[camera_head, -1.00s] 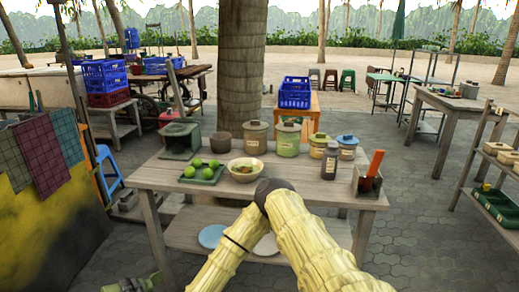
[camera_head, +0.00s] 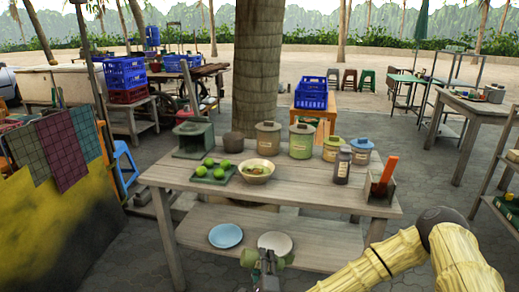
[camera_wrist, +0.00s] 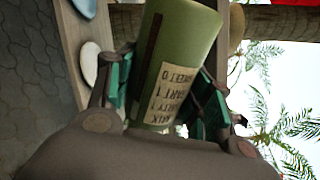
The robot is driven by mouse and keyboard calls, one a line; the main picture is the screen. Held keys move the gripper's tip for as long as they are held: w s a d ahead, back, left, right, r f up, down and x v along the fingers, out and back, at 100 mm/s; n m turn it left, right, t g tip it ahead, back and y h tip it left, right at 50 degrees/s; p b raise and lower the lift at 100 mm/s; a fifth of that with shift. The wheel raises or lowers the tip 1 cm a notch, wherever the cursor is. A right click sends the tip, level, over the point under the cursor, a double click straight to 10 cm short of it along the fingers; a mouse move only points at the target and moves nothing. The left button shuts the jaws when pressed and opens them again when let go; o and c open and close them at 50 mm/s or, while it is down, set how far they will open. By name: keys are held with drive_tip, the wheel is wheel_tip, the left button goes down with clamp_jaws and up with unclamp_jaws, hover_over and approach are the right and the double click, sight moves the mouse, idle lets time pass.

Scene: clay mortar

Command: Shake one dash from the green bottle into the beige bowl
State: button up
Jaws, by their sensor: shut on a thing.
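My gripper (camera_head: 266,266) is low at the front of the table in the head view. It is shut on the green bottle (camera_wrist: 188,38), which fills the middle of the wrist view between the finger pads, with a pale label. The bottle appears to lie roughly sideways; in the head view only small green parts show beside the fingers. The beige bowl (camera_head: 257,178) stands upright on the tabletop with food in it. My gripper is below and in front of the bowl in the picture, apart from it.
The wooden table (camera_head: 330,191) also holds a tray of limes (camera_head: 203,178), lidded jars (camera_head: 301,140), a dark bottle (camera_head: 342,167) and a box with a red-orange handle (camera_head: 389,170). A blue plate (camera_head: 225,236) and a pale plate (camera_head: 275,243) lie on the lower shelf.

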wheel_tip(320, 180, up, 10)
drive_tip(key=p, duration=0.8)
drive_tip(key=shift+d+p, duration=0.1)
drive_tip(key=shift+p, duration=0.3)
drive_tip(key=shift+a+f, duration=0.3)
drive_tip(key=shift+f, duration=0.05)
drive_tip(key=shift+d+r, duration=0.1)
drive_tip(key=shift+d, duration=0.05)
